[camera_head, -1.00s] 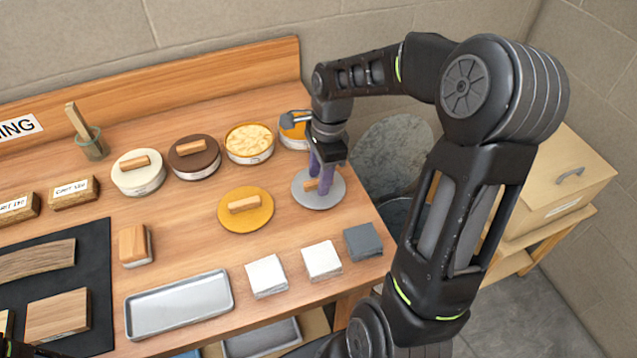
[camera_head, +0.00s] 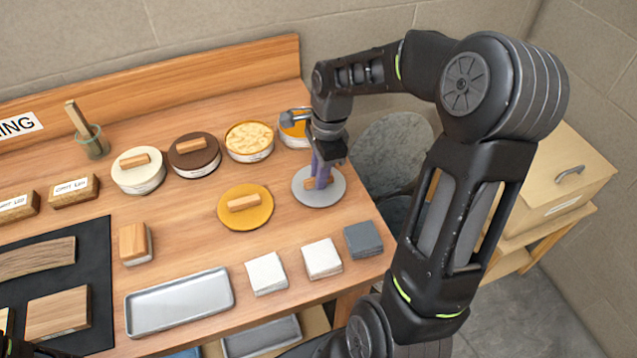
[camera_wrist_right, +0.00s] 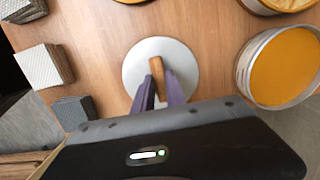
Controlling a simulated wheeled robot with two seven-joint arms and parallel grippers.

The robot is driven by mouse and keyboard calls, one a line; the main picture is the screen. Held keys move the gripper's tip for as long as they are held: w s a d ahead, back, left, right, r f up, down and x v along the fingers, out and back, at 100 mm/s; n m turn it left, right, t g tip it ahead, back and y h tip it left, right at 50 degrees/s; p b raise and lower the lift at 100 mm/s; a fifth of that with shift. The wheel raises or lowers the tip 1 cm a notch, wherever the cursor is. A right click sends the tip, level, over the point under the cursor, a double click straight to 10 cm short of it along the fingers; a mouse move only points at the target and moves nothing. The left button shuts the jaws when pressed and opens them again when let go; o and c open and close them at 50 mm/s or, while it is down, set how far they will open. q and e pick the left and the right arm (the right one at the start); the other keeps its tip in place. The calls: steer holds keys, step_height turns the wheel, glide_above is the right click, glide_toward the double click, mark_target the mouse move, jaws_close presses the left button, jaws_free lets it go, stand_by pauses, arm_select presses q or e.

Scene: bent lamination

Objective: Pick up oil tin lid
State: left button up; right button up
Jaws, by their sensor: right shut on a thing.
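A round grey lid (camera_head: 333,195) with a small wooden handle lies at the right part of the bench, and I see no clear gap beneath it. It also shows in the right wrist view (camera_wrist_right: 187,58). My right gripper (camera_head: 320,182) is above it, its purple fingers shut on the wooden handle (camera_wrist_right: 158,72). The fingers partly hide the handle in the head view. An open tin with orange contents (camera_wrist_right: 285,68) stands beside the lid; it is partly hidden behind my right arm in the head view (camera_head: 294,131). My left gripper's jaws do not show.
A mustard lid (camera_head: 258,216) lies left of the grey lid. An open tin (camera_head: 250,140), a brown-lidded tin (camera_head: 205,172) and a white-lidded tin (camera_head: 138,184) stand behind. Cloth stacks (camera_head: 266,276) and a metal tray (camera_head: 180,322) line the front. A cabinet (camera_head: 570,200) is right.

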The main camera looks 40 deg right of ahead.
jaws_close()
step_height(320, 180, up, 10)
steer(key=b, duration=0.1)
stand_by(0.6)
steer(key=shift+s, duration=0.1)
stand_by(0.5)
